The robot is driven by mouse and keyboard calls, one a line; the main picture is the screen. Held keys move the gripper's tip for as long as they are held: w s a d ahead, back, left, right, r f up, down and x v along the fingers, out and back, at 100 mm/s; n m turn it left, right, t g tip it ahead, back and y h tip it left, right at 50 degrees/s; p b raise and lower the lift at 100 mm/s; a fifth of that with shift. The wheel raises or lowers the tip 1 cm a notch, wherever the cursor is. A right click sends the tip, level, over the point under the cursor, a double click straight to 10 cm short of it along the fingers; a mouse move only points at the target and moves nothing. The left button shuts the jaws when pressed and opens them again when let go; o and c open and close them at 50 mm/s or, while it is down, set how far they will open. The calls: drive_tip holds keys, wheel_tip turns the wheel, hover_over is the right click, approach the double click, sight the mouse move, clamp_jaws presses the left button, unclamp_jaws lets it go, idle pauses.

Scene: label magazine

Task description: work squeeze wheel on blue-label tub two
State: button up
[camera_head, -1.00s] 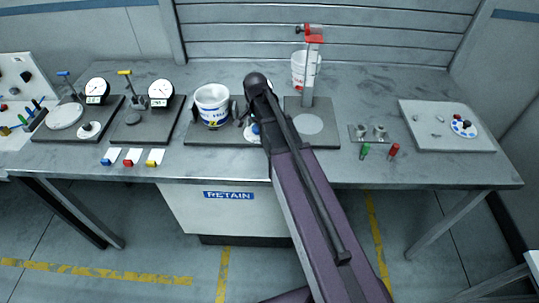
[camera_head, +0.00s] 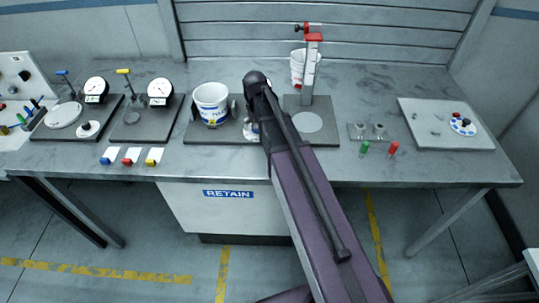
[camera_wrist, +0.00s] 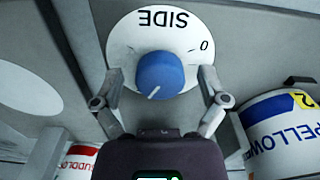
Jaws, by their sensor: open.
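The squeeze wheel shows in the wrist view as a blue knob (camera_wrist: 160,76) on a white dial (camera_wrist: 125,42) marked SIDE and 0. Its white pointer line slants to the lower left. My gripper (camera_wrist: 160,82) is open, one finger on each side of the knob, with visible gaps to both. The blue-label tub (camera_wrist: 285,130) with a yellow 2 is at the right of the wrist view. In the head view this white tub (camera_head: 211,103) stands upright on a dark base plate (camera_head: 222,137), left of my arm. My arm hides the fingers and most of the dial there.
Two gauge stands (camera_head: 160,92) are at left, with colored tabs (camera_head: 127,160) in front. Green and red pegs (camera_head: 393,149) lie right. The front middle of the bench is clear.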

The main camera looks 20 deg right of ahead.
drive_tip(key=n, duration=1)
drive_tip(key=shift+n, duration=0.3)
drive_tip(key=n, duration=0.5)
drive_tip(key=shift+n, duration=0.3)
drive_tip(key=n, duration=0.4)
drive_tip(key=shift+r, duration=0.15)
wheel_tip(320, 180, up, 14)
drive_tip(key=p, duration=1.4)
drive_tip(key=s+f+m+b, duration=0.3)
drive_tip(key=s+m, duration=0.1)
drive_tip(key=s+f+m+b, duration=0.3)
drive_tip(key=s+m, duration=0.1)
drive_tip(key=m, duration=0.1)
drive_tip(key=s+f+m+b, duration=0.3)
drive_tip(key=s+m, duration=0.1)
drive_tip(key=shift+s+f+m, duration=0.35)
drive_tip(key=shift+f+m, duration=0.05)
drive_tip(key=shift+s+f+m+b, duration=0.65)
drive_tip(key=shift+s+m, duration=0.2)
drive_tip(key=shift+m, duration=0.15)
drive_tip(key=shift+s+f+m+b, duration=0.5)
drive_tip(key=shift+s+m+b, duration=0.25)
drive_tip(key=shift+m, duration=0.25)
